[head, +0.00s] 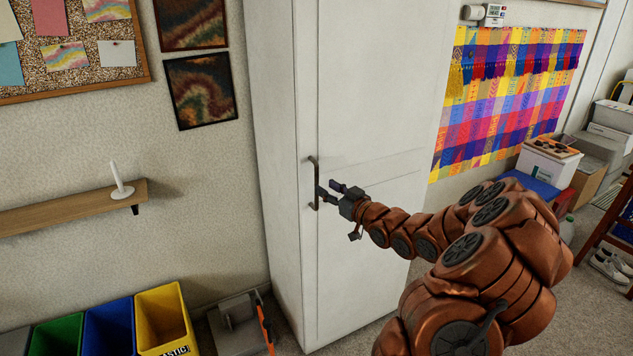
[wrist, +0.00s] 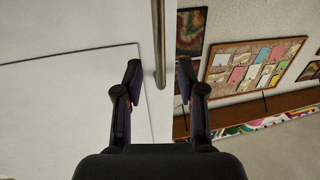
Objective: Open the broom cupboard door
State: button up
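The broom cupboard (head: 277,120) is a tall white cabinet against the wall, and its door (head: 375,80) looks shut. A dark vertical bar handle (head: 313,183) sits near the door's left edge. My gripper (head: 328,189) is at the handle's lower half, coming from the right. In the wrist view the handle (wrist: 158,45) runs down from the top, between the two open fingers of my gripper (wrist: 158,78). The fingers are apart and not closed on the handle.
Yellow (head: 163,315), blue (head: 108,325) and green (head: 58,335) bins stand at the lower left. A grey object with an orange edge (head: 238,325) is on the floor by the cupboard's left side. A wall shelf (head: 70,208) holds a white candle. Boxes (head: 548,160) stand at right.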

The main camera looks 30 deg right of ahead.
jog(key=shift+w+a+p, duration=0.15)
jog(key=shift+w+p, duration=0.1)
jog(key=shift+w, duration=1.15)
jog(key=shift+w+a+p, duration=0.15)
jog(key=shift+w+p, duration=0.1)
jog(key=shift+w, duration=1.1)
grip_shut()
